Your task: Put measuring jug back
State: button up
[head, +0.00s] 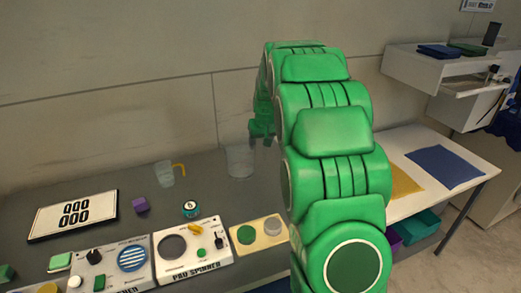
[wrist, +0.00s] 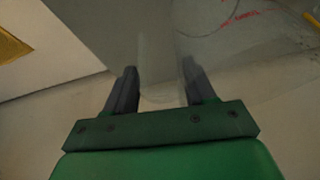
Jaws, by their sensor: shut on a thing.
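A clear measuring jug (head: 240,161) shows below and left of my gripper (head: 262,127) in the head view, over the dark worktop. In the wrist view my gripper (wrist: 157,88) is shut on clear material between its two dark fingers. The jug's clear wall (wrist: 232,48) spreads to the upper right there, with red marks on it. I cannot tell whether the held jug touches the worktop.
The dark worktop (head: 120,184) holds a framed number sign (head: 73,215), a purple block (head: 141,204), a small round tin (head: 190,208) and control panels (head: 193,251). A white side table (head: 420,152) with yellow and blue cloths and a wall shelf (head: 412,68) stand right.

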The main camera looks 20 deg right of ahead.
jog(key=shift+f, duration=1.55)
jog(key=o, duration=1.4)
jog(key=shift+f, duration=0.1)
jog(key=shift+o, duration=0.2)
jog(key=v, duration=1.2)
jog(key=s+a+r+g, duration=0.1)
jog(key=s+a, duration=0.4)
jog(key=s, duration=0.3)
jog(key=s+a+f+g, duration=0.1)
jog(key=s+a, duration=0.2)
jog(key=s, duration=1)
jog(key=s+a+f+g, duration=0.1)
jog(key=s+a, duration=0.3)
jog(key=s, duration=0.9)
jog(key=s+a+f+n+g, duration=0.1)
jog(key=s+a+g, duration=0.2)
jog(key=s, duration=1)
jog(key=shift+s+a, duration=0.4)
jog(key=shift+a, duration=0.1)
